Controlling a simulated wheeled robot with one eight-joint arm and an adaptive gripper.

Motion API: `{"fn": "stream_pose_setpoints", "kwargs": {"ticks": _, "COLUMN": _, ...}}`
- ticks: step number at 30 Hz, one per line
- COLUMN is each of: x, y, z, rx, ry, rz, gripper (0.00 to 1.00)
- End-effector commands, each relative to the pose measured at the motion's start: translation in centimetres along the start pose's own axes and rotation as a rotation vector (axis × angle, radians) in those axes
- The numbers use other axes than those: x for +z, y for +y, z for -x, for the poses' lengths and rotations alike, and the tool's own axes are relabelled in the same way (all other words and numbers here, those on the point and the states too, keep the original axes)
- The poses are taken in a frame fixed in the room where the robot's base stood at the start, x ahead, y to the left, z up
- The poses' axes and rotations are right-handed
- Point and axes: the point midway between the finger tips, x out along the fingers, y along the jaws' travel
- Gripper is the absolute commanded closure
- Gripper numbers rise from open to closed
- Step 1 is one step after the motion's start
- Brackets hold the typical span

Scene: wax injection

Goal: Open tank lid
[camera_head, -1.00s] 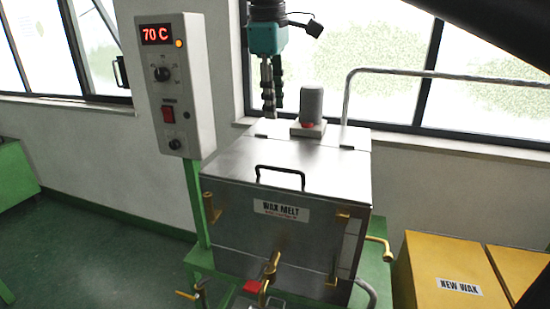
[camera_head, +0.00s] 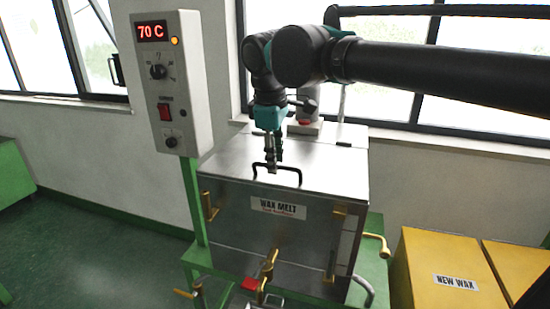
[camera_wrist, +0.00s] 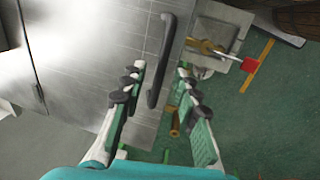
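The wax melt tank (camera_head: 270,235) is a grey metal box with a flat, closed lid (camera_head: 325,170). A black bar handle (camera_head: 290,170) stands at the lid's front edge. My gripper (camera_head: 272,170) points down at the handle's middle in the head view. In the wrist view my gripper (camera_wrist: 165,85) has its two fingers apart, and the black handle (camera_wrist: 162,60) lies ahead between the fingertip lines, nearer the left finger. I cannot tell whether a finger touches it.
A control box (camera_head: 170,80) reading 70 C stands left of the tank. A grey motor (camera_head: 306,110) sits on the tank's rear top, partly behind my arm. Brass taps (camera_head: 268,265) stick out in front. Yellow NEW WAX boxes (camera_head: 440,265) stand at right.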

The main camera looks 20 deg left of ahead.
Motion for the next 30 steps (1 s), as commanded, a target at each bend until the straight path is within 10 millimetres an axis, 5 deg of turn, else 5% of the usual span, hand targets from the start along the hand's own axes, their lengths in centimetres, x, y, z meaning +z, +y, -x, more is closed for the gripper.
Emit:
{"fn": "stream_pose_setpoints", "kwargs": {"ticks": 7, "x": -0.01, "y": 0.00, "z": -0.09, "rx": 0.000, "ry": 0.000, "rz": 0.000, "gripper": 0.69}}
{"fn": "stream_pose_setpoints", "kwargs": {"ticks": 15, "x": 0.00, "y": 0.00, "z": -0.08, "rx": 0.000, "ry": 0.000, "rz": 0.000, "gripper": 1.00}}
{"fn": "stream_pose_setpoints", "kwargs": {"ticks": 30, "x": 0.02, "y": 0.30, "z": 0.06, "rx": -0.005, "ry": 0.000, "rz": -0.001, "gripper": 1.00}}
